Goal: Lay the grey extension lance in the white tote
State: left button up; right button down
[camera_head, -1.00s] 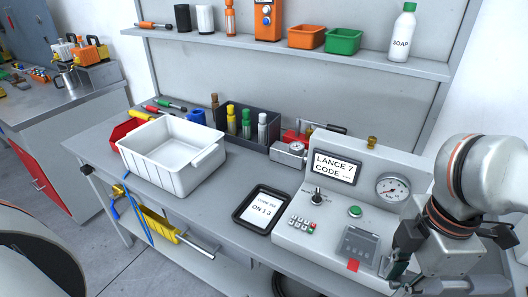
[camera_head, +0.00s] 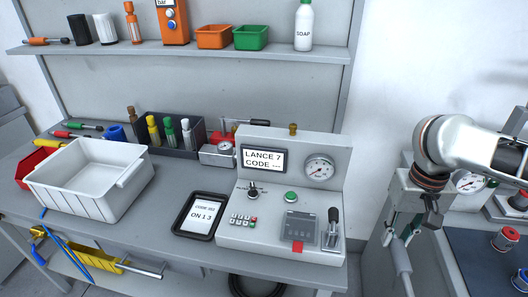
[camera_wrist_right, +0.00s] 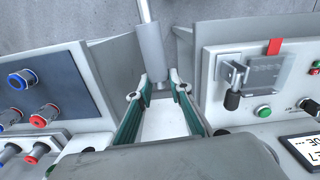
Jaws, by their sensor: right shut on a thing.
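The white tote (camera_head: 70,196) stands open on the bench at the left in the head view, and its visible inside looks empty. My right gripper (camera_head: 405,229) is right of the test panel, well away from the tote. It is shut on the grey extension lance (camera_head: 401,261), which hangs down below the fingers in the head view. In the right wrist view the fingers (camera_wrist_right: 160,90) close around the lance's thick grey sleeve (camera_wrist_right: 151,48), and a thinner rod runs on from it. The lance's far end is hidden. My left gripper is not in view.
The test panel (camera_head: 271,222) with a black lever (camera_head: 333,224) and a tablet (camera_head: 199,213) stand between gripper and tote. A dark bottle rack (camera_head: 183,151) and a red bin (camera_head: 32,166) are by the tote. Blue and red ports (camera_wrist_right: 44,117) lie left in the wrist view.

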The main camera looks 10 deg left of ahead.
aim_at(100, 189)
jog(key=k+j+u, duration=0.15)
jog(key=j, duration=0.15)
jog(key=k+j+u, duration=0.15)
jog(key=j, duration=0.2)
jog(key=i+j+u, duration=0.15)
jog(key=j, duration=0.25)
jog(key=j+u, duration=0.15)
jog(key=j, duration=0.25)
